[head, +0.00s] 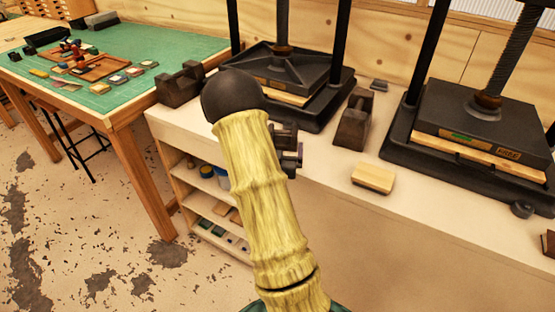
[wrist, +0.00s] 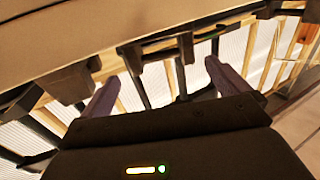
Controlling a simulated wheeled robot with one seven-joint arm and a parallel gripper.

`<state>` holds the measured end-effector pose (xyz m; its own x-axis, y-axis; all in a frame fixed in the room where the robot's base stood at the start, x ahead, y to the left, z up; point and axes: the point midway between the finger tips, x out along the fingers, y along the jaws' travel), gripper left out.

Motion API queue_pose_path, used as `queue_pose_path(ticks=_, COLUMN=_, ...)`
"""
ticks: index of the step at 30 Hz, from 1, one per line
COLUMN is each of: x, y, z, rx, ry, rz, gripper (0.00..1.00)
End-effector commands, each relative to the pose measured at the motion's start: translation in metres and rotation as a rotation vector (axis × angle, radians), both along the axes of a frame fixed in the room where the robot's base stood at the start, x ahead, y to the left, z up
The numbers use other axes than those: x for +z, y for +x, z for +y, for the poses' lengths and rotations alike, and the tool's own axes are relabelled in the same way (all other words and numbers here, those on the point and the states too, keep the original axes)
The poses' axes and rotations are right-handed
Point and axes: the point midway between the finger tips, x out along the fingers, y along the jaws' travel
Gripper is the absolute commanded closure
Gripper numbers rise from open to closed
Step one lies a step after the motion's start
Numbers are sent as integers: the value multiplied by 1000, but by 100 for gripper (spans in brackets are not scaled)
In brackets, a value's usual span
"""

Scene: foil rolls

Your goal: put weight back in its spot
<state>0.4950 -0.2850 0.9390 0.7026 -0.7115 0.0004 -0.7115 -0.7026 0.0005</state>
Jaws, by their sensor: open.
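Two dark, notched blocks that look like weights show in the head view. One weight (head: 180,84) sits at the left end of the white counter, beside the green-topped table. The other weight (head: 352,122) stands upright on the counter between the two presses. My gripper (head: 289,158) is partly hidden behind my yellow arm, near the counter's edge and left of the upright weight. In the wrist view my gripper (wrist: 159,72) has its two purple fingers spread, with nothing seen held between them. A weight's marked spot cannot be made out.
A black press (head: 290,95) stands behind my arm, and another press (head: 480,125) stands at the right. A wood-topped block (head: 373,178) lies on the counter (head: 330,200). The green-topped table (head: 110,75) holds trays and small items. Open floor lies at the lower left.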

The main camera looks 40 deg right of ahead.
Motion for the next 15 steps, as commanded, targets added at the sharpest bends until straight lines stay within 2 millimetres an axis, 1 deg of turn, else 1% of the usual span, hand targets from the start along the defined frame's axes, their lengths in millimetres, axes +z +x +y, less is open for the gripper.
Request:
queue_pose_path(ticks=1, x=-2, y=-7, z=8, rx=3, ry=3, rz=3, gripper=0)
queue_pose_path(ticks=6, x=-2, y=-24, z=28, rx=5, ry=2, rz=1, gripper=0)
queue_pose_path(ticks=10, x=-1, y=-30, z=33, rx=3, ry=0, rz=0, gripper=0)
queue_pose_path(ticks=15, x=0, y=-32, z=34, rx=2, ry=0, rz=0, gripper=0)
